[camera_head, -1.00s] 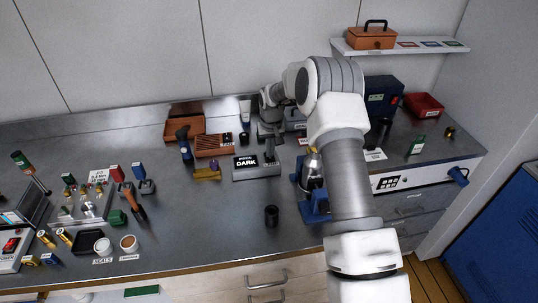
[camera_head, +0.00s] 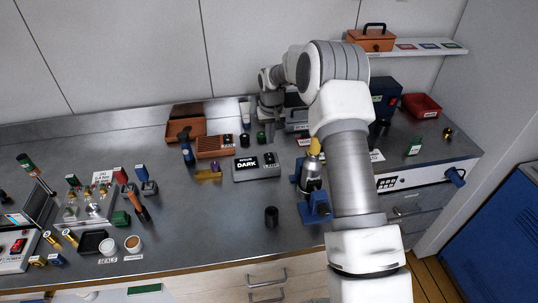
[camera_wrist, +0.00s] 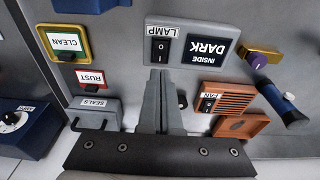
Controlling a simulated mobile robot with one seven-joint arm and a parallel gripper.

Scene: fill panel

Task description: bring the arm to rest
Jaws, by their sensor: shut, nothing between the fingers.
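My gripper (camera_wrist: 158,100) is shut and empty. In the wrist view its two grey fingers lie together, pointing toward the grey lamp panel with its black switch (camera_wrist: 158,46) and dark "INSIDE DARK" display (camera_wrist: 207,48). In the head view my gripper (camera_head: 270,136) hangs above the back of the bench, behind the right end of the lamp panel (camera_head: 257,175). My arm rises from the lower right and bends over at the top. I cannot tell the gap between the fingertips and the bench.
Beside the panel are the orange fan box (camera_head: 213,150), a dark torch (camera_head: 187,148) and a yellow block (camera_head: 208,175). A bottle in a blue stand (camera_head: 318,208) is close to my arm. A black cup (camera_head: 271,215) stands in front. The bench's front middle is mostly clear.

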